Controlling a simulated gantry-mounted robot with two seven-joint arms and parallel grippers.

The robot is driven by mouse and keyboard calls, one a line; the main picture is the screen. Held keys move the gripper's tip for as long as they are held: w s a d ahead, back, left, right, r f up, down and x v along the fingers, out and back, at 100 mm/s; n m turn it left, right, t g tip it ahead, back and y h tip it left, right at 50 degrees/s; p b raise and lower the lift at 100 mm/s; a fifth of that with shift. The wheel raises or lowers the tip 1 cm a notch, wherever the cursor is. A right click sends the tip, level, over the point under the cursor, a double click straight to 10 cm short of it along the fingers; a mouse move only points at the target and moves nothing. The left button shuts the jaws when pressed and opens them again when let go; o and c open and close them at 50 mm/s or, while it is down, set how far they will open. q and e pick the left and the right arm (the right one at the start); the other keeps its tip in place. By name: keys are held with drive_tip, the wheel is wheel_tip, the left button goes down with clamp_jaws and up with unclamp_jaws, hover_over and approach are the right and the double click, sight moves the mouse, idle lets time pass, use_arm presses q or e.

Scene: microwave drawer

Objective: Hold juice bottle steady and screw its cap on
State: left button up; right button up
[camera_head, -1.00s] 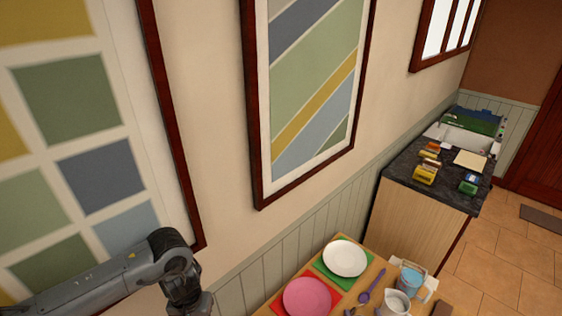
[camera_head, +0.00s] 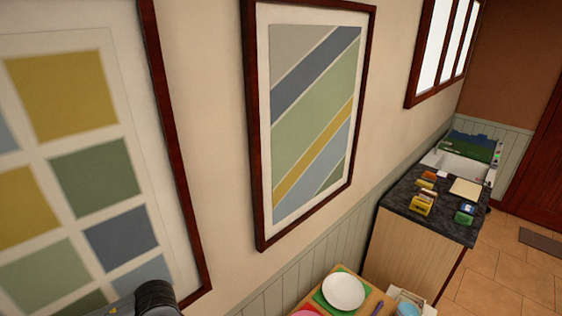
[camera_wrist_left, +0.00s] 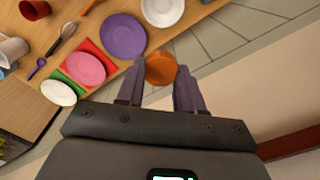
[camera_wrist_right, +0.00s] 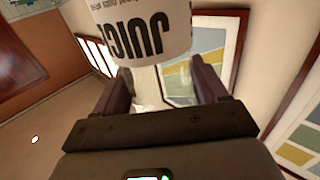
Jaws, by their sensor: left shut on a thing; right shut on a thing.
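A round orange cap (camera_wrist_left: 160,69) sits between the fingertips of my left gripper (camera_wrist_left: 162,76), which is shut on it. In the right wrist view, a juice bottle (camera_wrist_right: 145,32) with a white label and large dark letters fills the top middle. My right gripper (camera_wrist_right: 160,72) is shut on the bottle. The bottle's top end and mouth are out of view. The cap and bottle do not show together in any view, so I cannot tell how far apart they are. Neither gripper shows in the head view.
In the left wrist view, a wooden table (camera_wrist_left: 105,33) holds a purple plate (camera_wrist_left: 122,36), a pink plate (camera_wrist_left: 82,68) and white plates (camera_wrist_left: 58,92). A counter (camera_head: 440,215) with small boxes stands at the right of the head view. Framed pictures (camera_head: 310,120) hang on the wall.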

drive_tip(key=shift+r, duration=0.1)
drive_tip(key=a+r+n+g+y, duration=0.2)
drive_tip(key=a+r+n+y, duration=0.2)
drive_tip(key=a, duration=0.3)
drive_tip(key=w+a+r+n+g+y, duration=0.1)
drive_tip(key=a+r+n+g+y, duration=0.1)
drive_tip(key=a+r+n+y, duration=0.2)
drive_tip(key=a+r+y, duration=0.2)
drive_tip(key=a+y, duration=0.1)
drive_tip(key=a, duration=0.1)
drive_tip(key=shift+a+r+y, duration=0.25)
drive_tip(key=shift+a+y, duration=0.05)
drive_tip(key=shift+w, duration=0.1)
use_arm(q)
drive_tip(key=d+r+m, duration=2.6)
drive_tip(key=r+m, duration=0.1)
drive_tip(key=m, duration=0.5)
drive_tip(key=shift+w+d+r+m, duration=0.2)
drive_tip(key=shift+w+r+m, duration=0.1)
drive_tip(key=shift+w, duration=0.15)
drive_tip(key=shift+f, duration=0.1)
drive_tip(key=shift+f, duration=2)
